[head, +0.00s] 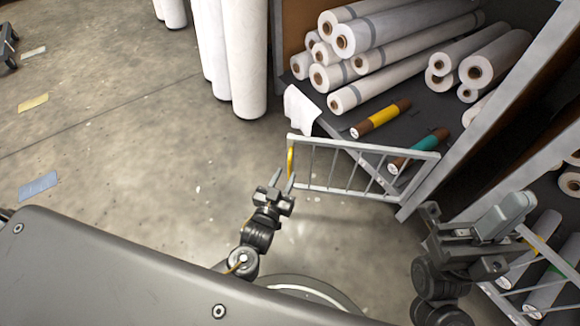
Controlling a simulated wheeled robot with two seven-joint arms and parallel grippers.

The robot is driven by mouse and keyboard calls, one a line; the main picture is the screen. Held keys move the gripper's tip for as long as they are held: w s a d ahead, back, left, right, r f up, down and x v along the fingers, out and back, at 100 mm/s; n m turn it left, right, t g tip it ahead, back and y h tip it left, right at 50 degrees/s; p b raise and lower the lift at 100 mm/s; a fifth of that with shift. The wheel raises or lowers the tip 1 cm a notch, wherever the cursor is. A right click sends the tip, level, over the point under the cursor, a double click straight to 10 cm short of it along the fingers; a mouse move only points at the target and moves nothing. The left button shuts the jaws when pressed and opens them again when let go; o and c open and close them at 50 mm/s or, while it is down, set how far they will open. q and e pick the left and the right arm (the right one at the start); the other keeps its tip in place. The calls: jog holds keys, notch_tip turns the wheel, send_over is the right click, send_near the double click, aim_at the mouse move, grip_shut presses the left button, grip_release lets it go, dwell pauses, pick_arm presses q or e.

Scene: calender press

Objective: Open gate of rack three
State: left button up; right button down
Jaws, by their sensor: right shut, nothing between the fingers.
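A grey barred gate (345,146) stands at the front of the rack (330,112) holding white rolls. It joins the rack's right post, and its free left end stands out from the shelf edge, so it is partly open. A yellow handle (290,163) is on its free left end. My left gripper (281,178) is just below the handle, fingers apart and pointing up toward it, with nothing visibly between them. Whether a finger touches the handle or gate, I cannot tell. My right gripper (508,213) is shut and empty at the lower right, in front of the neighbouring rack.
White rolls (400,30) and brown rolls with yellow (380,117) and teal (417,150) bands lie on the rack. A white sheet (300,108) hangs over its edge. Tall white rolls (244,60) stand behind. Open concrete floor (120,150) lies left.

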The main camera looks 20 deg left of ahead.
aim_at(289, 167)
pick_arm(q)
jog(key=shift+w+d+b, duration=0.2)
jog(key=shift+w+b, duration=0.4)
jog(key=shift+w, duration=1.95)
grip_shut()
